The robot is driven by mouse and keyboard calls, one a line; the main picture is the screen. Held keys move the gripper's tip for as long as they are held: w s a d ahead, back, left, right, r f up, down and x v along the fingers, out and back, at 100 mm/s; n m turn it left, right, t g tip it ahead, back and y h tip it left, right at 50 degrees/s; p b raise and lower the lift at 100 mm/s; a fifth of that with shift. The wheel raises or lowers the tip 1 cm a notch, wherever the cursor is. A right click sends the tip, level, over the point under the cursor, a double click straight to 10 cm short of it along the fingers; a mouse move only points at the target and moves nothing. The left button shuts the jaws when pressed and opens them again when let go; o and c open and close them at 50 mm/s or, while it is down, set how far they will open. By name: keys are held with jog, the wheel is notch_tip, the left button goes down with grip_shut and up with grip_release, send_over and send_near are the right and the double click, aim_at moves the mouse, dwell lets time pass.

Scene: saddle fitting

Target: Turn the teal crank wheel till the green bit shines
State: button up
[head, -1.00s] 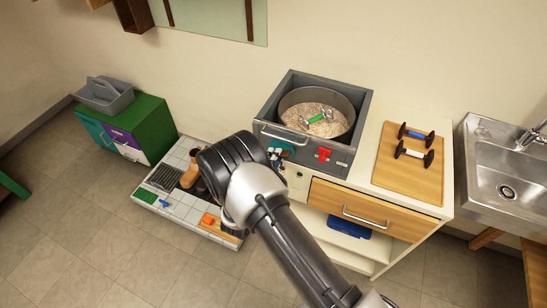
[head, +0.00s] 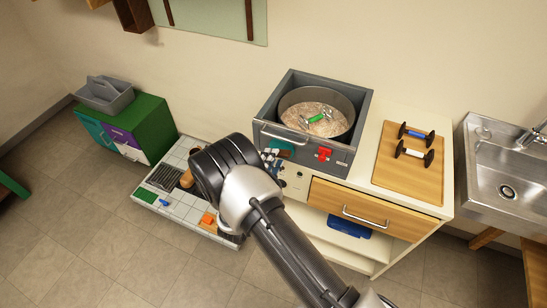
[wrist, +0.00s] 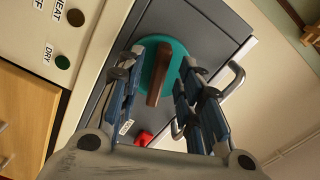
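The teal crank wheel (head: 286,146) is on the front of the grey machine; my arm partly covers it in the head view. In the wrist view the teal wheel (wrist: 176,62) carries a brown bar-like handle (wrist: 156,82). My gripper (wrist: 168,68) is open, with one finger on each side of the handle; I cannot tell whether either touches it. A green lamp (wrist: 62,62) labelled DRY is on the cream panel and looks dark. A brownish lamp (wrist: 75,17) labelled HEAT sits beside it, also dull.
The machine's round pan (head: 345,103) holds pale grainy material and a green-handled tool (head: 318,117). A red part (head: 323,154) is right of the wheel. A metal bar handle (wrist: 232,82) juts close to my right finger. A wooden drawer (head: 360,208) lies below.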

jog(key=v, duration=1)
jog(key=shift+s, duration=0.2)
jog(key=shift+r, duration=0.1)
dwell(0.4)
jog(key=s+d+r+m+g+h, duration=0.1)
jog(key=d+r+m+g+h, duration=0.75)
jog(key=d+r+m, duration=0.8)
jog(key=s+d+r+m+g+y, duration=0.4)
jog(key=s+m, duration=0.3)
jog(key=m, duration=0.4)
jog(key=s+d+r+m+g+y, duration=0.35)
jog(key=s+d+m, duration=0.35)
jog(key=m, duration=0.4)
jog(key=s+a+r+m+t+y, duration=0.2)
jog(key=s+m+y, duration=0.1)
jog(key=m, duration=0.4)
jog(key=s+a+r+m+t+y, duration=0.1)
jog(key=s+a+r+m+y, duration=0.1)
jog(key=m, duration=0.6)
jog(key=shift+s+a+r+t+y, duration=0.4)
jog(key=shift+s+a+y, duration=0.45)
jog(key=shift+s+y, duration=0.35)
